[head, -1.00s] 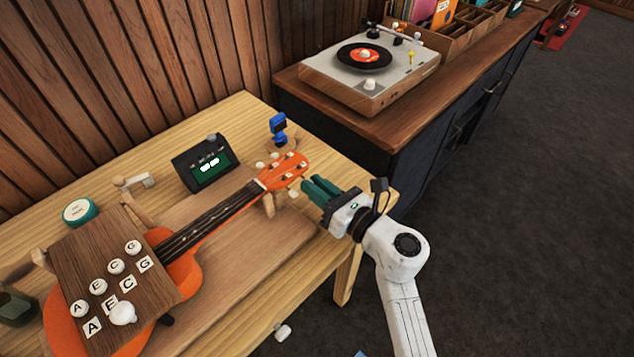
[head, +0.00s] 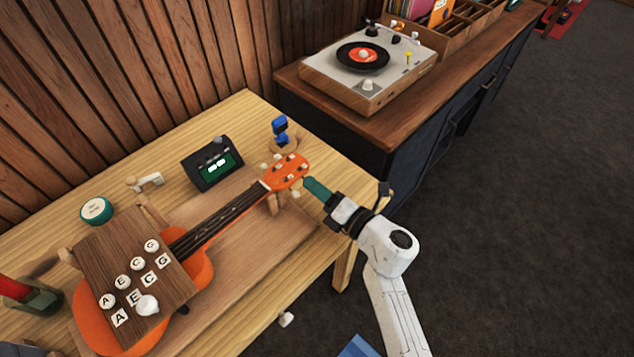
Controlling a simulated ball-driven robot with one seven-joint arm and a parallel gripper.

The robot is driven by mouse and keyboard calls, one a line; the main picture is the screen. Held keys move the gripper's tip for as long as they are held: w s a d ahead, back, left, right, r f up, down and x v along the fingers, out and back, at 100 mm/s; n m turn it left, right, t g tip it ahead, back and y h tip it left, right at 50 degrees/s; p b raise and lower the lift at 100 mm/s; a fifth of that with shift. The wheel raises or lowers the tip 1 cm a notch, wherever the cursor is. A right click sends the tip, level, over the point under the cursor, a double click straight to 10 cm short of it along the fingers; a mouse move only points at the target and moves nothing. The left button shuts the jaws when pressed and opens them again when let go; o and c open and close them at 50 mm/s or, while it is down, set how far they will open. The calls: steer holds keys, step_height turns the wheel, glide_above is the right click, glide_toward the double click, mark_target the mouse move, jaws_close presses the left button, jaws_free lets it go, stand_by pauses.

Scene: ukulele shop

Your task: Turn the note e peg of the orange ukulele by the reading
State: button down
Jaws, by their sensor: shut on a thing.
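The orange ukulele (head: 197,275) lies on a wooden cradle on the bench, its headstock (head: 287,170) to the upper right. White tuning pegs stick out from both sides of the headstock; one near-side peg (head: 296,194) shows clear of my fingers. My gripper (head: 307,184) has its green fingers at the headstock's right edge, shut on a peg there. The fingers hide that peg, and I cannot read its note. The dark tuner (head: 212,167) stands behind the neck with a lit green screen, its marks too small to read.
A wooden board with lettered knobs (head: 130,262) covers part of the ukulele body. A blue clip-like item (head: 280,130) stands behind the headstock. A green tin (head: 96,210) sits at left.

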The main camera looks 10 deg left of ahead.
steer(key=shift+m, duration=0.6)
steer(key=shift+p, duration=0.3)
steer(key=c, duration=1.3)
jaws_free()
steer(key=shift+d, duration=0.1)
steer(key=v, duration=1)
steer(key=shift+s+d, duration=0.25)
steer(key=shift+d, duration=0.05)
